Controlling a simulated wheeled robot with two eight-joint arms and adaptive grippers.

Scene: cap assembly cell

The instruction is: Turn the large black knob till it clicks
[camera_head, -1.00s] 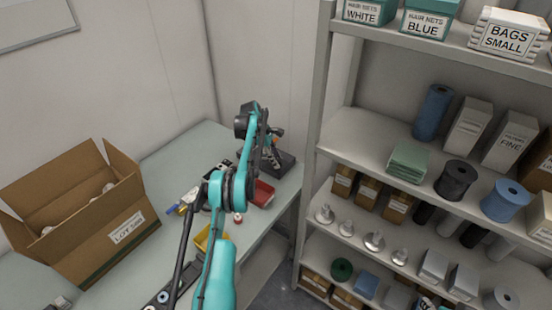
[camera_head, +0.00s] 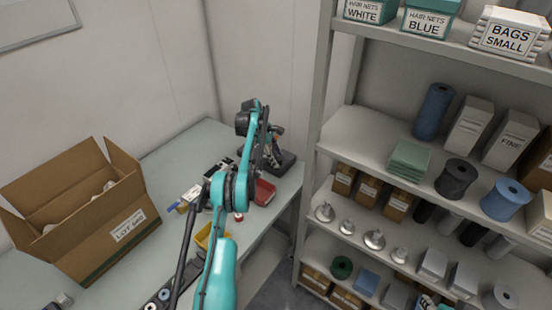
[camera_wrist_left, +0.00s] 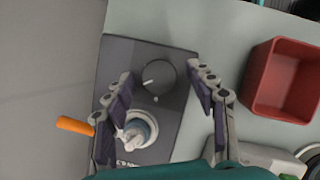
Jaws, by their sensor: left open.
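The large black knob (camera_wrist_left: 160,76) is round, with a white pointer line towards its lower left. It sits on a dark panel box (camera_wrist_left: 177,112), which also shows at the far end of the bench in the head view (camera_head: 287,160). A small white mark lies on the panel just below the knob. My left gripper (camera_wrist_left: 164,84) is open, its fingers apart on either side of the knob and not visibly touching it. In the head view my left gripper (camera_head: 272,152) is over the box, and the knob is hidden. My right gripper is in neither view.
A blue-and-white rounded part (camera_wrist_left: 138,131) stands on the box near the left finger, with an orange rod (camera_wrist_left: 75,125) beside it. A red bin (camera_wrist_left: 283,80) is to the right. A cardboard box (camera_head: 125,226) and shelving (camera_head: 360,146) flank the work area.

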